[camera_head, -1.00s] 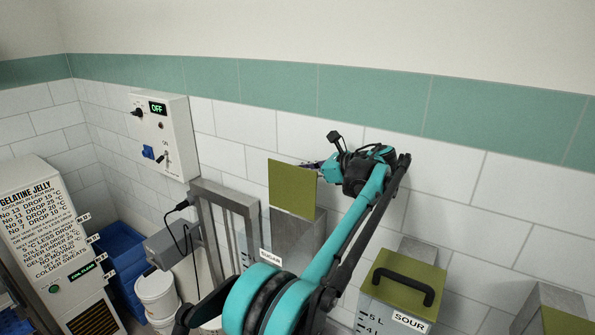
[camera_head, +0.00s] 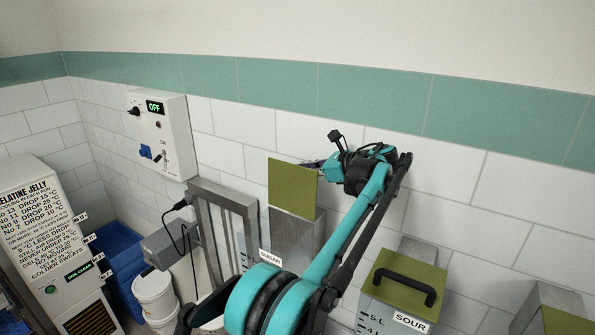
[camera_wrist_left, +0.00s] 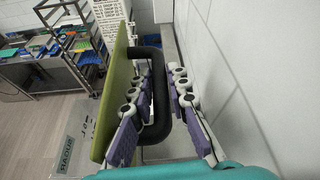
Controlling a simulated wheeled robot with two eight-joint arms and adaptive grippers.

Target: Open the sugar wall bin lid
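The olive-green lid (camera_head: 293,188) of the sugar bin (camera_head: 292,238) stands upright, raised from the bin's top. The lid also shows edge-on in the left wrist view (camera_wrist_left: 115,85), with its black loop handle (camera_wrist_left: 160,105) on the wall side. My left gripper (camera_head: 328,166) is behind the lid at its right, close to the tiled wall. In the left wrist view its purple fingers (camera_wrist_left: 161,78) straddle the handle bar, one inside the loop and one on the wall side. Whether both press on the bar is unclear. My right gripper is not in view.
The sour bin (camera_head: 395,305) with a closed green lid stands to the right. A grey metal frame (camera_head: 225,195) and white buckets (camera_head: 155,293) are to the left. A control box (camera_head: 165,135) reading OFF hangs on the wall. The wall is very near my gripper.

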